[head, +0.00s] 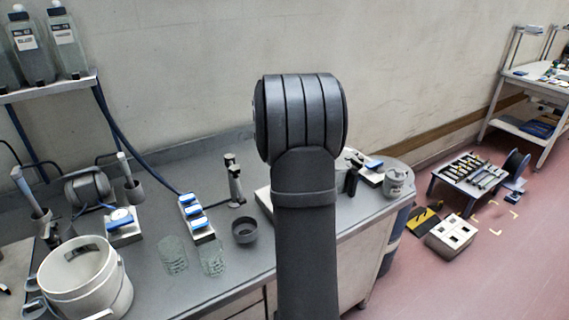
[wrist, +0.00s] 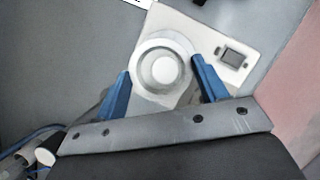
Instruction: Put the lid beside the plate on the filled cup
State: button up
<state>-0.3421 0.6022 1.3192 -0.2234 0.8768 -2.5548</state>
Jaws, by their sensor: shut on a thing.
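My gripper (wrist: 161,68) has two blue fingers on either side of a round white lid (wrist: 163,70) with a raised ring and knob, and is shut on it. The lid overlaps a pale plate unit (wrist: 212,26) with a small dark panel; I cannot tell whether they touch. In the head view my own arm hides the gripper and lid, and only the left edge of a pale slab (head: 264,198) shows beside it. A dark grey cup (head: 245,232) stands open on the bench to the left. I cannot tell what is inside it.
Two clear glass beakers (head: 173,254) (head: 211,257) stand left of the dark cup. Behind them are a blue-and-white block strip (head: 197,218) and a dark upright stand (head: 234,182). A white bucket (head: 84,280) is at front left.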

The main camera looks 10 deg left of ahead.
dwell(0.4)
jog(key=o, duration=1.2)
jog(key=shift+r, duration=3.45)
jog(key=shift+f, duration=3.25)
jog(key=shift+r, duration=0.1)
